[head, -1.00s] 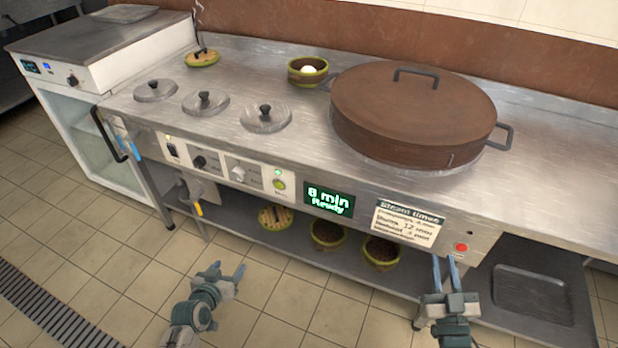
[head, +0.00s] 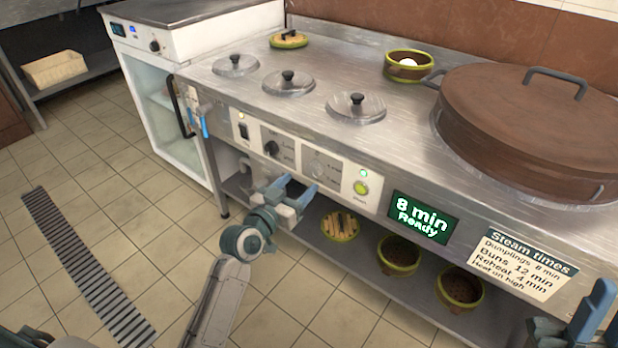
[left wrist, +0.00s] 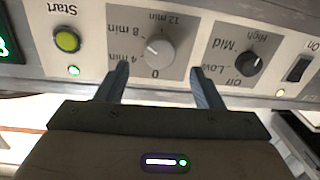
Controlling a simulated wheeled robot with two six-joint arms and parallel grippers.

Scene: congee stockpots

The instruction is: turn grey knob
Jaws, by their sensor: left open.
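The grey knob (left wrist: 157,50) sits on a grey dial plate marked 0, 4, 8 and 12 min, upside down in the left wrist view. A pale mark on it points roughly toward 8 min. In the head view the knob (head: 318,168) is on the front panel, just above my left gripper. My left gripper (head: 298,187) is open and empty in front of the panel. In the left wrist view its two fingers (left wrist: 159,80) stand apart, one on each side below the knob, and do not appear to touch it. My right gripper (head: 590,312) is partly cut off at the lower right.
A dark heat knob (left wrist: 252,64) and a rocker switch (left wrist: 300,68) are on one side of the knob; a green start button (left wrist: 67,40) is on the other. The display (head: 420,217) reads 8 min Ready. Bowls (head: 398,255) stand on the shelf below.

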